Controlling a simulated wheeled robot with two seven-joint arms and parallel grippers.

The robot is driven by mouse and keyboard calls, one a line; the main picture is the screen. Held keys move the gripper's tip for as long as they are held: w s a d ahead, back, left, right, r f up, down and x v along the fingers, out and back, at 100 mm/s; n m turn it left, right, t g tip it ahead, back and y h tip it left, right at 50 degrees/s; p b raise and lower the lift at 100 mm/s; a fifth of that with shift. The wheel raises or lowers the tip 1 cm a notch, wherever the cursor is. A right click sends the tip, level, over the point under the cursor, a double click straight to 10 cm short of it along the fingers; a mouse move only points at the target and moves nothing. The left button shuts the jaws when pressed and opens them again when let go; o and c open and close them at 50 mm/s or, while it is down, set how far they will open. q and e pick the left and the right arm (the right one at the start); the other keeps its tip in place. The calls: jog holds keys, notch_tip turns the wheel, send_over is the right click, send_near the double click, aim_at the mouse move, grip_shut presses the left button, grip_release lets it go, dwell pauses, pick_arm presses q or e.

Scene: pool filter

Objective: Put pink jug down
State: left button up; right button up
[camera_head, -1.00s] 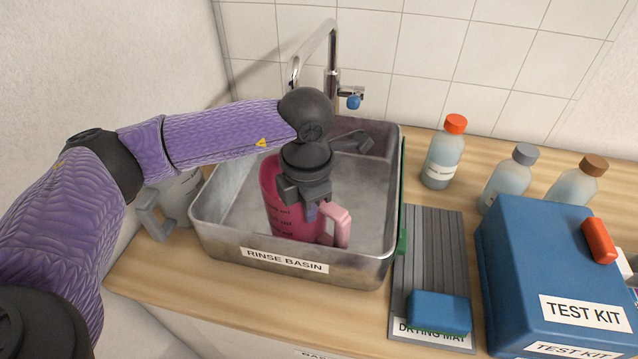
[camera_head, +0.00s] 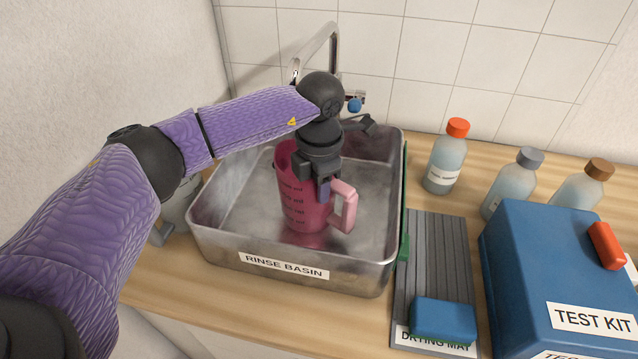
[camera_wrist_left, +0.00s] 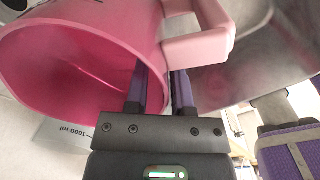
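The pink jug (camera_head: 300,200) is upright inside the metal rinse basin (camera_head: 222,238), with its light pink handle (camera_head: 345,205) toward the right. My left gripper (camera_head: 322,188) reaches down from above at the jug's handle side. In the left wrist view the two purple fingers (camera_wrist_left: 159,92) straddle the jug's wall beside the handle, one inside the pink jug (camera_wrist_left: 80,60) and one outside. They look closed on the wall. A pink reflection shows on the basin floor under the jug; I cannot tell whether its base touches the floor. My right gripper is not in view.
A tap (camera_head: 328,55) stands behind the basin. A grey jug (camera_head: 182,205) is left of it, partly behind my arm. To the right are the drying mat (camera_head: 435,255) with a blue block (camera_head: 443,318), the blue test kit (camera_head: 545,265) and several bottles. The basin floor around the jug is clear.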

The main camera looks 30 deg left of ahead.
pick_arm(q)
jog(key=shift+o, duration=0.3)
jog(key=shift+r, duration=0.25)
notch_tip(320, 180, up, 12)
jog(key=p, duration=0.2)
jog(key=shift+s+d+f, duration=0.1)
jog(key=shift+f, duration=0.05)
